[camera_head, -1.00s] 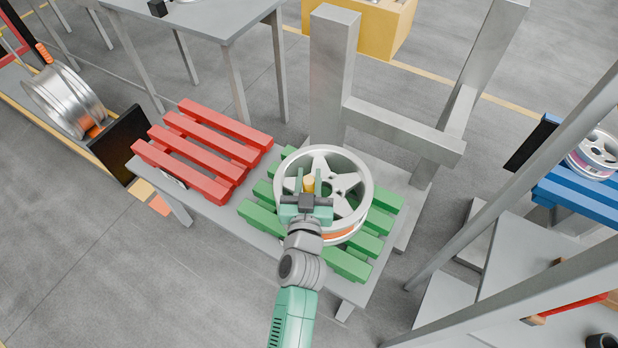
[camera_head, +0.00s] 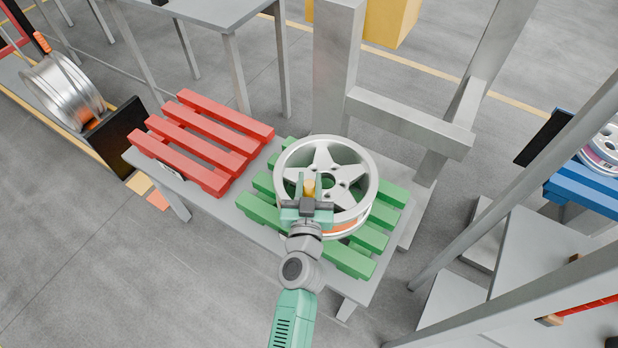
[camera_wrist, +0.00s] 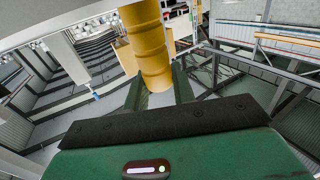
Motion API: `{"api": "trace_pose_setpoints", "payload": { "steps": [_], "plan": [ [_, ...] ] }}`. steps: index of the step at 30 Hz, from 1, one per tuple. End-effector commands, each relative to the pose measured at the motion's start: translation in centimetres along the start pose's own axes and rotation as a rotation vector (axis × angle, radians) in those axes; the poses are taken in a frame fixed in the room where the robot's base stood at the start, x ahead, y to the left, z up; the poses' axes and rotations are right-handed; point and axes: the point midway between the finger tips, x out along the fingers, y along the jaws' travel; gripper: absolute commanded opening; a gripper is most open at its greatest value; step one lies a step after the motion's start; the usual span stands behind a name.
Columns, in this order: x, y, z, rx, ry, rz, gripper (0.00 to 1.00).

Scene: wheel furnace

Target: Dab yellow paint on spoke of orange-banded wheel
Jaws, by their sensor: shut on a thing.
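The orange-banded wheel (camera_head: 357,172) is a silver five-spoke rim lying flat, face up, on green slats (camera_head: 262,212); its orange band (camera_head: 343,228) shows on the near side. My gripper (camera_head: 309,187) is over the wheel's near-left part, shut on a yellow cylindrical thing, probably the paint marker (camera_head: 309,188). The yellow cylinder (camera_wrist: 149,45) stands between my green fingers in the wrist view, where its far end is cut off by the top edge. I cannot tell whether its tip touches a spoke. No yellow mark is visible on the spokes.
A red slatted pallet (camera_head: 205,140) lies to the left on the same grey table (camera_head: 250,226). A grey post (camera_head: 338,70) and crossbar (camera_head: 410,122) stand behind the wheel. A grey slanted beam (camera_head: 500,192) and blue pallet (camera_head: 588,186) are at right.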

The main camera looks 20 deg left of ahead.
Motion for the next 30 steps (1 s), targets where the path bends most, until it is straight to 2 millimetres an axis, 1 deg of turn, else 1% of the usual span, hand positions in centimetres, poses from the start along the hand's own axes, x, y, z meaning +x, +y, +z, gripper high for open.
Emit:
{"api": "trace_pose_setpoints", "payload": {
  "steps": [1,2,3,4,5,6,8,9,11,12,13,14,15,16,18,19,21,24,26,28,30],
  "plan": [
    [1.0,0.3,-2.2,-0.004,0.027,0.018,0.03],
    [1.3,-0.6,-2.3,0.015,0.038,0.005,0.03],
    [0.4,-0.7,-0.7,0.006,-0.004,0.005,0.03],
    [0.8,-0.6,-1.6,0.013,0.016,0.007,0.03],
    [-0.2,-0.6,0.7,0.007,-0.02,-0.006,0.03],
    [0.0,-0.2,0.0,0.002,-0.011,0.001,0.03],
    [0.0,0.0,0.2,0.002,-0.01,0.001,0.03],
    [0.1,0.0,-0.2,-0.002,-0.01,0.004,0.03],
    [0.1,0.0,-0.3,-0.003,-0.011,0.008,0.03],
    [0.8,0.0,-1.3,0.005,0.013,0.016,0.03],
    [0.4,-0.2,-0.7,0.004,0.0,0.012,0.03],
    [0.6,-0.4,-1.2,0.009,0.012,0.009,0.03],
    [0.2,0.0,-0.3,0.005,-0.005,0.013,0.03],
    [-0.1,-0.1,-0.1,-0.001,-0.012,0.004,0.03],
    [0.0,0.1,-0.2,0.001,-0.007,0.004,0.03],
    [0.8,0.3,-1.4,0.004,0.018,0.015,0.03],
    [0.7,-0.3,-1.0,0.007,0.014,0.008,0.03],
    [0.9,-0.3,-1.1,0.011,0.028,0.004,0.03],
    [0.5,-0.3,-0.5,0.007,0.012,0.003,0.03],
    [0.6,0.0,-1.7,0.006,0.016,0.006,0.03],
    [0.2,-0.4,-2.4,0.003,0.001,0.002,0.03]
  ]
}}
